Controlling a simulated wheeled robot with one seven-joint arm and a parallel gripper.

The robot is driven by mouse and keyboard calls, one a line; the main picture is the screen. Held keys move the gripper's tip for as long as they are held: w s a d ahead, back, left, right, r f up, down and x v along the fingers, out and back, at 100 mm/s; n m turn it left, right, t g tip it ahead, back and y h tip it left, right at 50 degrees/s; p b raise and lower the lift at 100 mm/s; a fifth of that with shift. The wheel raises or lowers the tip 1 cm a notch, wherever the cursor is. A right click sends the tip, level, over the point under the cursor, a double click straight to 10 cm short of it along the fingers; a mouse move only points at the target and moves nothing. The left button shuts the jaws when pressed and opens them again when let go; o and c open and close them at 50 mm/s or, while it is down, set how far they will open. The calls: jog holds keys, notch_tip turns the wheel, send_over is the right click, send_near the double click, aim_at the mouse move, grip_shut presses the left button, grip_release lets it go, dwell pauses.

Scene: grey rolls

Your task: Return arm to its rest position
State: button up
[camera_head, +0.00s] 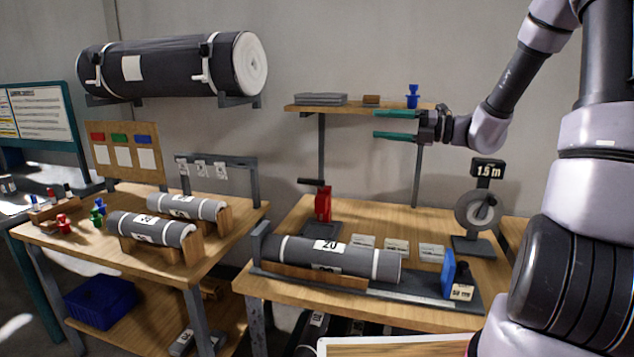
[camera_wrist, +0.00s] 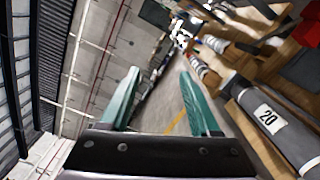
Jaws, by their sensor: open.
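My gripper (camera_head: 376,124) is in the air in front of the wall shelf, above the right table, with its two green fingers pointing left. The fingers are apart with nothing between them. The wrist view also shows the open green fingers of my gripper (camera_wrist: 155,95), with the floor and wall beyond. My arm reaches in from the right side of the head view. A grey roll (camera_head: 330,258) marked 20 lies below in a wooden cradle on the right table, apart from the gripper. It also shows at the right of the wrist view (camera_wrist: 265,118).
The wall shelf (camera_head: 300,107) holds grey slabs and a blue piece (camera_head: 412,96) close to the gripper. Two smaller rolls (camera_head: 150,228) lie on the left table.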

jog(key=s+a+n+g+h, duration=0.2)
jog(key=s+n+g+h, duration=0.5)
jog(key=s+n, duration=0.95)
jog(key=s+d+r+n+t+h, duration=0.5)
jog(key=d+n, duration=0.5)
jog(key=n, duration=0.4)
jog(key=s+t+h, duration=0.2)
jog(key=t+h, duration=0.1)
jog(key=shift+s+r, duration=0.2)
jog(key=shift+s, duration=0.05)
